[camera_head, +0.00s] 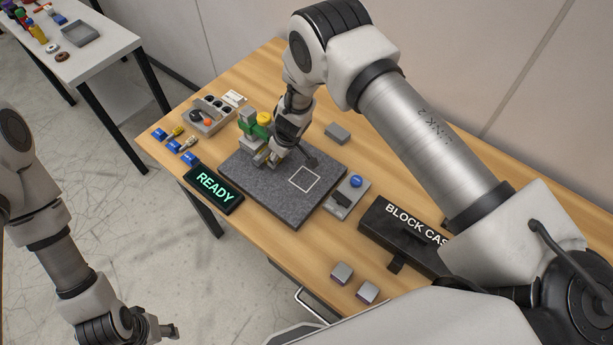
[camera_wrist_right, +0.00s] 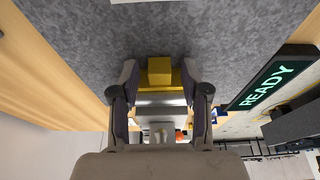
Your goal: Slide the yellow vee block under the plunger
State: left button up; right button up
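The yellow vee block (camera_wrist_right: 160,72) sits between the two fingertips of my right gripper (camera_wrist_right: 159,82) in the right wrist view, low over the granite plate. The fingertips appear to touch its wider part on both sides. In the head view the right gripper (camera_head: 270,157) is at the plate's far left part, and little of the yellow block (camera_head: 260,158) shows.
The granite plate (camera_head: 254,195) has a white square outline (camera_head: 304,179) on bare surface. A READY display (camera_head: 214,188) lies along its left edge. A switch box with a blue button (camera_head: 347,196), a black block case (camera_head: 398,235) and two grey blocks (camera_head: 342,273) are to the right and front.

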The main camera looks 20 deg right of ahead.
jog(key=shift+r, duration=0.1)
jog(key=shift+v, duration=2.85)
jog(key=v, duration=1.2)
